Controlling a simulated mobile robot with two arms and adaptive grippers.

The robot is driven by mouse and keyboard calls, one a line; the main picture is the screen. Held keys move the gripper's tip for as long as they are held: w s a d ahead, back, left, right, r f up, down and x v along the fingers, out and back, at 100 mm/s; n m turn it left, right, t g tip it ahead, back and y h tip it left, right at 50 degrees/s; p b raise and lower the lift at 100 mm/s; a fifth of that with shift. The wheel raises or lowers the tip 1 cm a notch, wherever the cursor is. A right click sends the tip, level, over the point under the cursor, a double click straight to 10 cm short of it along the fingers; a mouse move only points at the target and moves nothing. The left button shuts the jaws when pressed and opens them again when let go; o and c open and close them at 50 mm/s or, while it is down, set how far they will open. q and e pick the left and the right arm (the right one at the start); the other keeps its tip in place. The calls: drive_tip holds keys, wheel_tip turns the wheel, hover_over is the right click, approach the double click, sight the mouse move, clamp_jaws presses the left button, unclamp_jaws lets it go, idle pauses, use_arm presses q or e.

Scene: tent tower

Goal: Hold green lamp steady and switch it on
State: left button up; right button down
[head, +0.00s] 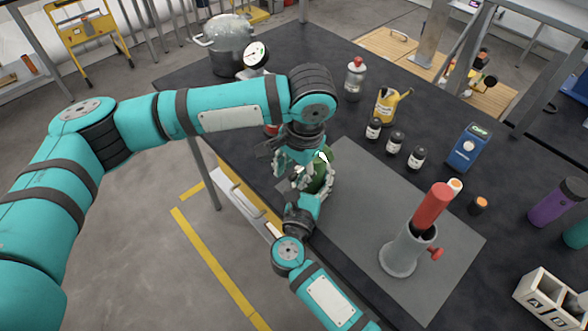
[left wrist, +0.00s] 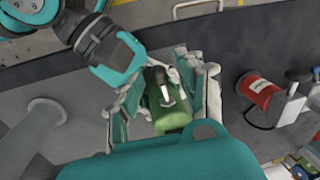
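The green lamp (head: 319,178) stands near the table's front edge, partly covered by my grippers. The left wrist view shows its green body (left wrist: 170,115) with a dark and pale lever-like part on it. My left gripper (head: 303,165) is above the lamp; its fingers (left wrist: 170,85) are spread on both sides of it, with gaps that seem to remain. My right gripper (head: 312,192) comes in from the front, close to the lamp. It also shows at upper left in the left wrist view (left wrist: 155,75). Its fingertips are partly hidden, so I cannot tell whether they clasp the lamp.
A grey mat (head: 350,235) lies on the dark table (head: 310,60). A grey holder (head: 402,255) with a red cylinder (head: 432,207) stands right of the arms. Small dark bottles (head: 395,142), a yellow can (head: 390,104) and a blue device (head: 468,147) stand behind. A pot (head: 227,45) is at back left.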

use_arm(q)
clamp_jaws()
drive_tip(key=shift+s+d+n, duration=0.25)
drive_tip(key=shift+d+n, duration=0.1)
drive_tip(key=shift+n, duration=0.75)
drive_tip(key=n, duration=0.2)
drive_tip(key=shift+d+n+g, duration=0.3)
drive_tip(key=shift+d+g, duration=0.05)
drive_tip(key=shift+g, duration=0.05)
drive_tip(key=shift+o, duration=0.5)
unclamp_jaws()
drive_tip(key=shift+s, duration=0.1)
